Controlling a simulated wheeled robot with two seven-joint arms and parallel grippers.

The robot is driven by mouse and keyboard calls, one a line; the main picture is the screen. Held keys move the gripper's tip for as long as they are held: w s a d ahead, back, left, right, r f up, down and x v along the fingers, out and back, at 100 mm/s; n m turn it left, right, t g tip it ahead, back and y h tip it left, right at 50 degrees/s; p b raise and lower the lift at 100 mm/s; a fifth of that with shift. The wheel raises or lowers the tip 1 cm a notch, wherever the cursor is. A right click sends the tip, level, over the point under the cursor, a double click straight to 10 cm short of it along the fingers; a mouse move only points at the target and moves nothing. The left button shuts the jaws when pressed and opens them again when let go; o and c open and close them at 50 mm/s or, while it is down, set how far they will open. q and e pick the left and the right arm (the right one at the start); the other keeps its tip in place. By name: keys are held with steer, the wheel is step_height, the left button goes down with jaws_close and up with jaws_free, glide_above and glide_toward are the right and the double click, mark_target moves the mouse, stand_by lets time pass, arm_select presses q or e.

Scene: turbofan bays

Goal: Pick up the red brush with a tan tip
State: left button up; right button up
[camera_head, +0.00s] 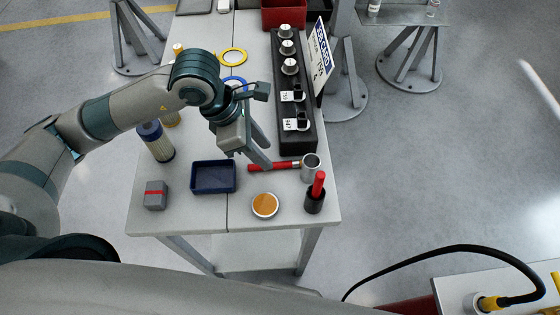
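A red-handled tool (285,165) lies flat on the table, roughly left to right, with a dark band near its right end. No tan tip can be made out on it. A second red handle (319,183) stands upright in a black cup (315,201) at the front right; its lower end is hidden. My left gripper (268,158) reaches down at the lying red tool, fingers apart. The near fingertip overlaps the tool in the picture; contact cannot be told. My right gripper is not in view.
A metal cup (310,168) stands at the tool's right end. A black rack (297,130) with several knobs stands behind. A blue tray (213,191), a grey box with a red band (156,200) and an orange-topped disc (265,205) stand in front. A blue-capped filter (158,145) is left.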

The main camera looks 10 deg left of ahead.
mark_target(279, 165)
arm_select(q)
steer(key=p+x, duration=0.1)
steer(key=x, duration=0.2)
steer(key=shift+s+p, duration=0.25)
steer(key=shift+p, duration=0.05)
steer(key=shift+w+d+f, duration=0.1)
steer(key=shift+d+f, duration=0.05)
steer(key=shift+f, duration=0.3)
jaws_close()
